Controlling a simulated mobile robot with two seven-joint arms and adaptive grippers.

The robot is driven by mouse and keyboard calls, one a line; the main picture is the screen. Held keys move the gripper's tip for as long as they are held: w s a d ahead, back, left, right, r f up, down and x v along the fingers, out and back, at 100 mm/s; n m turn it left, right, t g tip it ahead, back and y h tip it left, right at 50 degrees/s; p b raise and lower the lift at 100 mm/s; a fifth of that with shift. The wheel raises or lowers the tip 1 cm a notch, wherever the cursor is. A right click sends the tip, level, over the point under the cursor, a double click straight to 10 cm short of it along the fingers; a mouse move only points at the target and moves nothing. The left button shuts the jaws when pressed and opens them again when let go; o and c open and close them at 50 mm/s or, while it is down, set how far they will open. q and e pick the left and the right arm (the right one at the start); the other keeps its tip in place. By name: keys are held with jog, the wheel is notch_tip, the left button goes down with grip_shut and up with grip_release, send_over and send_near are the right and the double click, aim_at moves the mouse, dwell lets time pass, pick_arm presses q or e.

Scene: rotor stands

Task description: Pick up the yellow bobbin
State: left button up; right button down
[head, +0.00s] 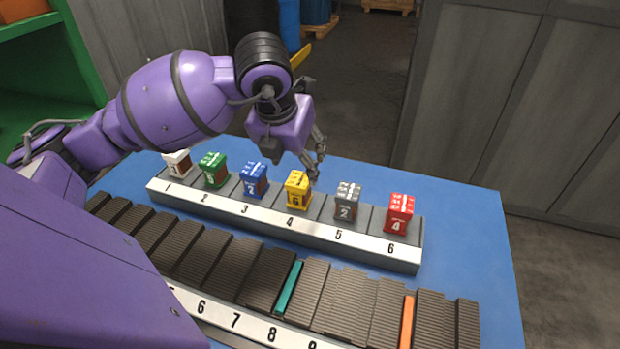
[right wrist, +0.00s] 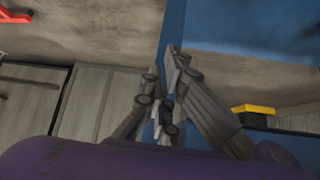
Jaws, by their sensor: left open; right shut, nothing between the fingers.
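The yellow bobbin (head: 297,192) stands upright at place 4 of the numbered grey rack (head: 322,236) in the head view. It is boxy, with a white 6 on its front. My left gripper (head: 314,167) is open, with its fingers pointing down just above and behind the yellow bobbin's right side. Whether a finger touches the bobbin, I cannot tell. My right gripper (right wrist: 165,108) is shut and empty in the right wrist view, and it is out of the head view.
A blue bobbin (head: 254,181) stands left of the yellow one and a grey bobbin (head: 347,202) right of it. Green, white and red bobbins share the rack. In front lies a slotted holder (head: 182,247) with a teal plate (head: 288,288) and an orange plate (head: 407,324). The blue tabletop (head: 462,215) is clear at right.

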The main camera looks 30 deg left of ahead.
aim_at(299, 179)
pick_arm(q)
jog(key=shift+s+f, duration=0.1)
jog(key=shift+f, duration=0.85)
jog(key=x, duration=0.5)
jog(key=shift+f+p, duration=0.15)
jog(key=shift+p, duration=0.15)
jog(key=shift+s, duration=0.1)
jog(key=shift+d, duration=0.1)
jog(key=shift+c, duration=0.6)
jog(key=c, duration=1.4)
